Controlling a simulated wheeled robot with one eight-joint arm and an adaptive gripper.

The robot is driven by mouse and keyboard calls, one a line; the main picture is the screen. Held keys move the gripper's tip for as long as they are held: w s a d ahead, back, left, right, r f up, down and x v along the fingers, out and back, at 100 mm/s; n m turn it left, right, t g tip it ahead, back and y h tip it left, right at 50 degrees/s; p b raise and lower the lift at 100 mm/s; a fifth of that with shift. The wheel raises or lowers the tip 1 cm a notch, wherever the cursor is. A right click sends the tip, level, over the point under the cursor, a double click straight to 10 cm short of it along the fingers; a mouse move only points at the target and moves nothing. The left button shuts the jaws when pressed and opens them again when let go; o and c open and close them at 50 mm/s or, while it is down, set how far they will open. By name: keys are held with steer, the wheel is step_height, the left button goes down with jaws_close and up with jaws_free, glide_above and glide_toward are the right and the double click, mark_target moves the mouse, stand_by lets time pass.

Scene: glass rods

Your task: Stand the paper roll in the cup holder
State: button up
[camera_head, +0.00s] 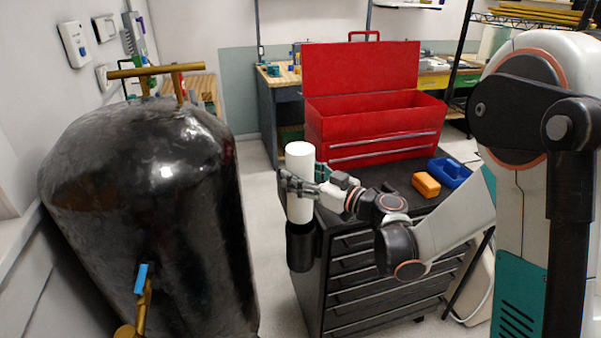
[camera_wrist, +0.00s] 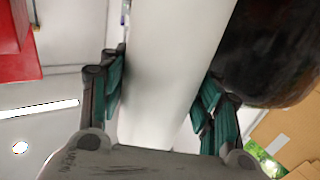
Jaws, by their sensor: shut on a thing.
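The white paper roll (camera_head: 300,160) is upright in my gripper (camera_head: 300,187), which is shut around its middle. In the wrist view the roll (camera_wrist: 170,70) runs between the two green-padded fingers (camera_wrist: 160,95). The black cup holder (camera_head: 300,247) hangs on the left side of the black tool cabinet. The roll is directly above the holder in the head view, and its lower end meets the holder's rim there. I cannot tell whether the lower end is inside the holder or just above it.
A large black tank (camera_head: 150,210) with brass fittings stands to the left. The black cabinet (camera_head: 385,270) carries an open red toolbox (camera_head: 365,125), an orange block (camera_head: 426,184) and a blue bin (camera_head: 450,172). Floor shows between tank and cabinet.

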steer(key=shift+f+b, duration=2.75)
steer(key=shift+f, duration=3.6)
steer(key=o, duration=1.3)
steer(key=shift+o, duration=0.2)
step_height(320, 180, up, 10)
